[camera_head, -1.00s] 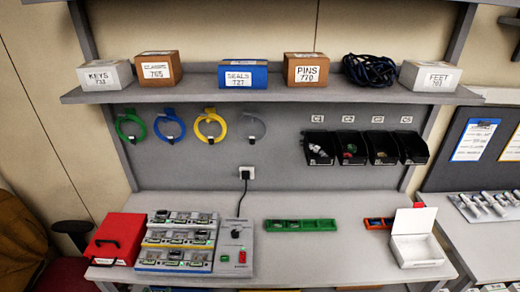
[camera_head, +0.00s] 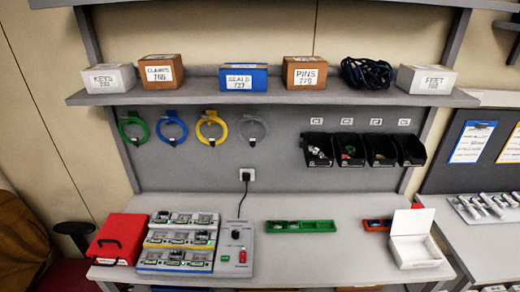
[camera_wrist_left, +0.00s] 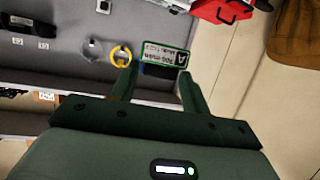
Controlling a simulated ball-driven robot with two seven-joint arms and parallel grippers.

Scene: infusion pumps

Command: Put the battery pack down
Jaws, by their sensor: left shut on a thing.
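The battery pack (camera_wrist_left: 165,54) shows in the left wrist view. It has a white label with green edging and a dark body beneath. My left gripper (camera_wrist_left: 160,68) is shut on it, with one finger on each side. Part of the pack is hidden between the fingers. Neither gripper shows in the head view. In that view a rack of several docked units (camera_head: 178,242) stands on the left of the bench (camera_head: 330,258).
A red case (camera_head: 118,240) stands left of the rack and a grey control box (camera_head: 234,250) right of it. Green (camera_head: 300,226) and orange (camera_head: 378,224) trays and an open white box (camera_head: 415,245) lie farther right. The front middle of the bench is clear.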

